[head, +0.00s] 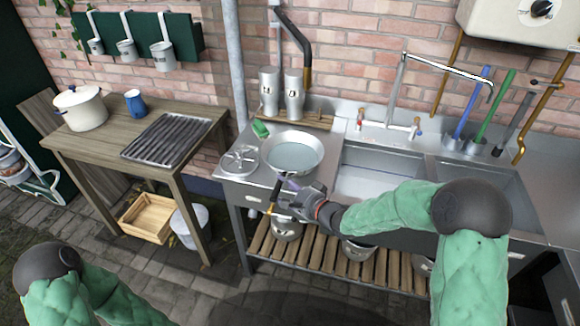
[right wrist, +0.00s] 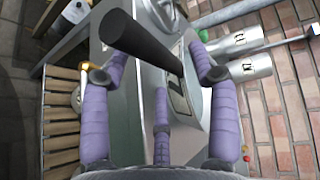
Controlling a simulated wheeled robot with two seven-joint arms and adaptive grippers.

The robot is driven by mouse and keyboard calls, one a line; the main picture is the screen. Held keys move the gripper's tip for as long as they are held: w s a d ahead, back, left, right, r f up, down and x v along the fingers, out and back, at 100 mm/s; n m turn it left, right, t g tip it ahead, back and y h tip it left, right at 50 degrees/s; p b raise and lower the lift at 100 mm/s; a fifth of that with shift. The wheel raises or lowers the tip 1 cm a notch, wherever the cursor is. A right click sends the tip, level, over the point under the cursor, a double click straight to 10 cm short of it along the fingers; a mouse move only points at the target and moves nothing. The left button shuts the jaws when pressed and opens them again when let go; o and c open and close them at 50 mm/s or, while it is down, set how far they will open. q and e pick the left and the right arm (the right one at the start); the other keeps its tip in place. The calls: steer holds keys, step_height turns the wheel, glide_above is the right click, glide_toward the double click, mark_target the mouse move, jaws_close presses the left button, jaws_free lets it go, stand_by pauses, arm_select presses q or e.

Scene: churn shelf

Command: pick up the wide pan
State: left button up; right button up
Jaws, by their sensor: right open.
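The wide pan (head: 294,153) is a round, shallow, light grey pan on the steel counter left of the sink. Its dark handle (head: 276,190) points toward the counter's front edge. My right gripper (head: 290,199) is at the handle, just in front of the pan. In the right wrist view the dark handle (right wrist: 145,45) runs between the spread purple fingers of my right gripper (right wrist: 160,75). The fingers are open around it; I cannot tell whether any touches it. My left gripper is out of view.
A round metal piece (head: 239,160) and a green item (head: 260,129) lie left of the pan. Two metal canisters (head: 293,94) stand behind it. The sink (head: 370,183) is to the right. A wooden table (head: 95,150) with a white pot (head: 80,108) stands left.

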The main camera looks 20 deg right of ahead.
steer(key=shift+b+x, duration=0.45)
steer(key=shift+x, duration=1)
steer(key=shift+d, duration=0.1)
steer(key=shift+c, duration=0.3)
jaws_close()
steer(key=shift+r, duration=0.15)
steer(key=shift+r, duration=0.1)
